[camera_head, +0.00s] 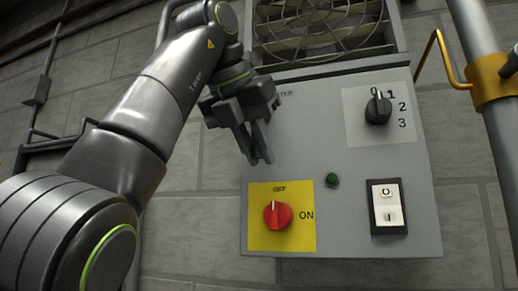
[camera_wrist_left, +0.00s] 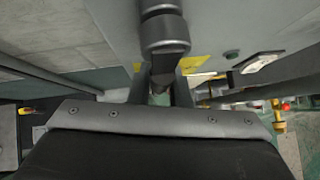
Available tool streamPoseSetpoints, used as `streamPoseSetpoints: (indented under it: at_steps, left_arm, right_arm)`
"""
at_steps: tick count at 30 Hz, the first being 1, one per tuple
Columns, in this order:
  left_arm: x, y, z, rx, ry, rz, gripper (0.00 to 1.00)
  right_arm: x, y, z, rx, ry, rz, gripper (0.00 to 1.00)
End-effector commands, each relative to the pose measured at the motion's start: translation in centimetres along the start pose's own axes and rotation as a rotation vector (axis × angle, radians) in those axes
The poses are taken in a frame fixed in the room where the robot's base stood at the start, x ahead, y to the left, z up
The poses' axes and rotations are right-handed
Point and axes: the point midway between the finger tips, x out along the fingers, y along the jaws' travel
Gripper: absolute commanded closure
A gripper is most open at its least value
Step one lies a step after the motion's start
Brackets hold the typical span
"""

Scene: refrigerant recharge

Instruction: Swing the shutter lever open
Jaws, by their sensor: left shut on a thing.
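My left gripper (camera_head: 257,160) reaches in from the upper left and is at the left side of the grey control panel (camera_head: 350,160), its fingers pointing down. In the left wrist view its fingers (camera_wrist_left: 160,92) are shut on a dark grey rounded bar, which I take for the shutter lever (camera_wrist_left: 164,32). In the head view the lever is hidden behind the gripper, as is part of the label above it. The shutter slats (camera_head: 310,28) show behind a round wire guard at the top. My right gripper is not in view.
The panel also carries a red knob (camera_head: 278,215) on a yellow plate, a black selector dial (camera_head: 378,109), a green button (camera_head: 332,180) and a white rocker switch (camera_head: 388,205). A grey pipe (camera_head: 487,110) with a yellow bracket stands at the right.

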Motion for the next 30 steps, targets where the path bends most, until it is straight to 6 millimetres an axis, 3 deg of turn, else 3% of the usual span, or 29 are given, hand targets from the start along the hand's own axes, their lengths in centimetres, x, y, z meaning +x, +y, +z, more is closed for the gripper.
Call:
streamPoseSetpoints:
  at_steps: [9, 10, 15, 25, 30]
  left_arm:
    - [-0.1, 0.0, 0.0, 0.004, 0.0, 0.002, 1.0]
    - [-0.1, 0.0, 0.0, 0.003, 0.001, 0.002, 0.8]
    - [0.0, 0.0, 0.0, 0.002, 0.0, 0.002, 0.61]
    - [-0.4, 0.0, 0.0, 0.001, 0.0, 0.002, 0.61]
    - [-2.6, 0.0, 0.1, 0.0, -0.002, 0.002, 0.61]
  right_arm:
    - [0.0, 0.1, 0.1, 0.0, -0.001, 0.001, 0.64]
    - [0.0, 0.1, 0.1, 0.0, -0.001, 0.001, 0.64]
    - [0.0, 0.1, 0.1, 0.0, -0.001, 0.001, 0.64]
    - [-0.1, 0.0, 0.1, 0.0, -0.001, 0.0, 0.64]
    - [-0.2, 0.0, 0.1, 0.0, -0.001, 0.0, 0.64]
